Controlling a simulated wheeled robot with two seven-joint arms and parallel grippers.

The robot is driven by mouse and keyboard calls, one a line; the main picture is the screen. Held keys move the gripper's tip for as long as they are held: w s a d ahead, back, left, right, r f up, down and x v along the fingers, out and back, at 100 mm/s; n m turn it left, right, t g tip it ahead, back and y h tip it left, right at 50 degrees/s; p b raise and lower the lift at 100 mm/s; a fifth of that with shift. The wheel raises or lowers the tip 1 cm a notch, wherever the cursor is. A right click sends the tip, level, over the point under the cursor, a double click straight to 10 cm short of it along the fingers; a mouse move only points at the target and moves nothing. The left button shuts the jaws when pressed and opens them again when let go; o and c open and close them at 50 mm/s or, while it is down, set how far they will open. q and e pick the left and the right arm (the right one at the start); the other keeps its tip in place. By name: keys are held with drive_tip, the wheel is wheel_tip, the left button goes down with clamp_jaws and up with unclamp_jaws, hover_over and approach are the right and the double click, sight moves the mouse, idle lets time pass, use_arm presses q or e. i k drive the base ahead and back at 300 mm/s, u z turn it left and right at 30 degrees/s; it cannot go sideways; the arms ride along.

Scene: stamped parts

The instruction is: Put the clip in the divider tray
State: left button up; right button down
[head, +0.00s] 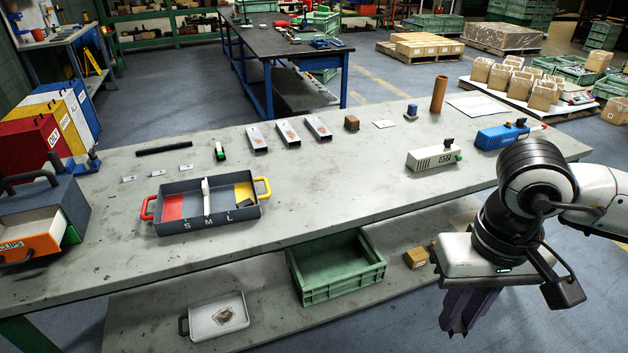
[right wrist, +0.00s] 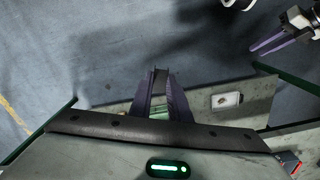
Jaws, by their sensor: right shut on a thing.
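The divider tray (head: 178,231) is dark grey, with a red and a yellow handle, and stands on the bench left of centre. It is marked S, M, L; a white strip lies across its middle and a small dark piece is by the yellow floor. My right gripper (head: 462,330) is in front of the bench, pointing down, far right of the tray. The right wrist view shows it shut on a dark piece (right wrist: 159,78), perhaps the clip; the fingers hide most of it. My left gripper (right wrist: 255,48) shows only there, fingers apart and empty.
An orange-fronted box marked CLIPS (head: 28,246) stands at the bench's left end. Metal channels (head: 288,134), a white device (head: 433,158) and a blue one (head: 502,135) stand along the back. A green crate (head: 335,285) and a white tray (head: 215,317) sit on the lower shelf.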

sight(243, 191)
drive_tip(key=z, duration=0.1)
drive_tip(key=i, duration=0.8)
drive_tip(key=u, duration=0.7)
drive_tip(key=i, duration=0.5)
drive_tip(key=u, duration=0.45)
